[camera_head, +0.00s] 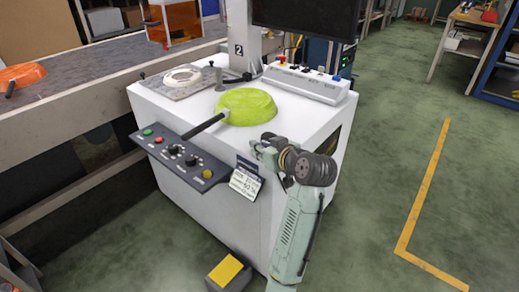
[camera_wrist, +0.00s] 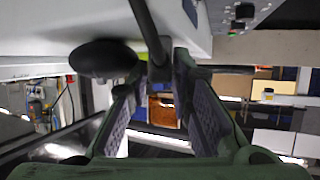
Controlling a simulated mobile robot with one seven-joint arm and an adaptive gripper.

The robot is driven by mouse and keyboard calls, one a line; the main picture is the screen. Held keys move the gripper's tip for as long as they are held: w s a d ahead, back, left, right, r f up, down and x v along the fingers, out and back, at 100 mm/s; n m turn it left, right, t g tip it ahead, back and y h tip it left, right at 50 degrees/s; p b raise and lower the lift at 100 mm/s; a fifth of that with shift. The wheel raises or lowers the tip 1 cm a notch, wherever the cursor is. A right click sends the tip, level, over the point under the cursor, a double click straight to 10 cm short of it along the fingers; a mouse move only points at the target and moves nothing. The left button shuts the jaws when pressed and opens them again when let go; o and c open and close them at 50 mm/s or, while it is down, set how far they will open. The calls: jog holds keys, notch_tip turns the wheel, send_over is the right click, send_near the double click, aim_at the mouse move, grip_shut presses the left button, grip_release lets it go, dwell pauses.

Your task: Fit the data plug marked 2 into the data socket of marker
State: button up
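A black 2 on a white label (camera_head: 239,49) is on the grey column at the back of the white machine (camera_head: 210,188). A dark cable (camera_head: 238,78) lies near the column's foot. I cannot make out a data plug or a data socket in either view. My gripper (camera_head: 261,152) is at the machine's front right edge, in front of the green pan (camera_head: 247,106). In the wrist view my gripper's fingers (camera_wrist: 162,85) stand apart. A dark green bar (camera_wrist: 152,30) reaches between their tips; I cannot tell what it is. I see nothing clearly gripped.
A long control box (camera_head: 306,83) stands at the machine's back right, below a dark screen (camera_head: 305,14). A round white part on a grey plate (camera_head: 172,88) is at the back left. A button panel (camera_head: 178,156) juts from the front.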

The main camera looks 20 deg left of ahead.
jog(key=shift+c, duration=0.4)
grip_shut()
jog(key=shift+r, duration=0.15)
